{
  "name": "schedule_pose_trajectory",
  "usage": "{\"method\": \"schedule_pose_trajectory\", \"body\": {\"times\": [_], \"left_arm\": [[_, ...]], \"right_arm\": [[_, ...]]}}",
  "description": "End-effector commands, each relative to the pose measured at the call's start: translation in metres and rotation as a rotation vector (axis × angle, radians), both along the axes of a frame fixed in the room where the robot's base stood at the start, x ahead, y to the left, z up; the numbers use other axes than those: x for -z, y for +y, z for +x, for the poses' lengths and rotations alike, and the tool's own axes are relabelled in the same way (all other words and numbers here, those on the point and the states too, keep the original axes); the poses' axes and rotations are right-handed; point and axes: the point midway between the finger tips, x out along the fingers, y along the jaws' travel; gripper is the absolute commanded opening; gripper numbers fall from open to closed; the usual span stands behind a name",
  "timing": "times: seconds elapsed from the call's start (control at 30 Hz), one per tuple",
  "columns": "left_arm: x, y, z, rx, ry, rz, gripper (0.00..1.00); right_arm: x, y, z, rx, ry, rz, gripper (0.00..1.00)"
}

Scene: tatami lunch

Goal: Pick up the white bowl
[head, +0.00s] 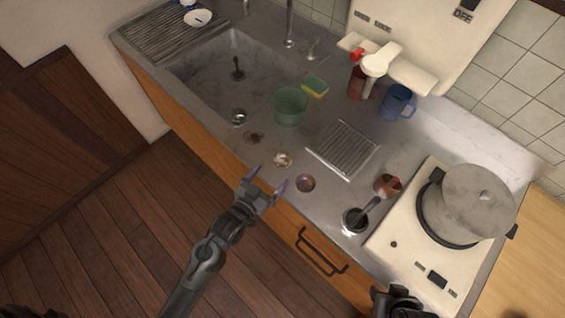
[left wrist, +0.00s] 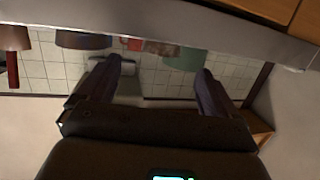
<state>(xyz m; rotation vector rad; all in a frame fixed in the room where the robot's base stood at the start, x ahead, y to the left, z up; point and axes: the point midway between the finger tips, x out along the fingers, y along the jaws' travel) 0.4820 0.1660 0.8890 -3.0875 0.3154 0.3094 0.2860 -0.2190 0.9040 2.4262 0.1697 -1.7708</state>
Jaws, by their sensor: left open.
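A small whitish round dish (head: 283,159), perhaps the white bowl, sits near the counter's front edge. Another white dish (head: 197,18) with a dark mark lies on the ribbed drainboard at the far upper left; I cannot tell which is the bowl. My left gripper (head: 266,180) is open and empty at the counter's front edge, just short of the near dish. Its two fingers also show spread apart in the left wrist view (left wrist: 159,68), with no white bowl visible between them. A dark part of my right arm shows at the bottom; its jaws cannot be made out.
A green bowl (head: 290,108), a sponge (head: 315,86), a blue mug (head: 397,104) and a ribbed tray (head: 343,150) stand behind. A purple-brown small bowl (head: 305,183) is right of the gripper. The stove holds a pot (head: 478,200). The sink (head: 225,75) is left.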

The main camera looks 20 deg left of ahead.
Motion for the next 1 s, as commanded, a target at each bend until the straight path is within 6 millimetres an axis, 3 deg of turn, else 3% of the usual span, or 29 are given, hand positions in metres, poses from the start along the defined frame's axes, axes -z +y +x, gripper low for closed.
{"method": "schedule_pose_trajectory", "body": {"times": [0.1, 0.47, 0.73, 1.0], "left_arm": [[0.003, -0.004, 0.017, 0.000, -0.002, -0.001, 0.93], [0.008, -0.008, 0.040, 0.000, -0.001, -0.001, 0.93], [0.015, -0.013, 0.073, 0.001, -0.001, -0.002, 0.93], [0.017, -0.015, 0.082, 0.001, 0.001, -0.001, 0.93]], "right_arm": [[0.001, 0.002, 0.000, 0.001, -0.001, 0.006, 0.43], [0.004, 0.003, 0.001, 0.005, -0.002, 0.012, 0.43], [0.009, 0.004, 0.001, 0.007, -0.003, 0.015, 0.43], [0.009, 0.003, 0.001, 0.006, -0.003, 0.012, 0.43]]}}
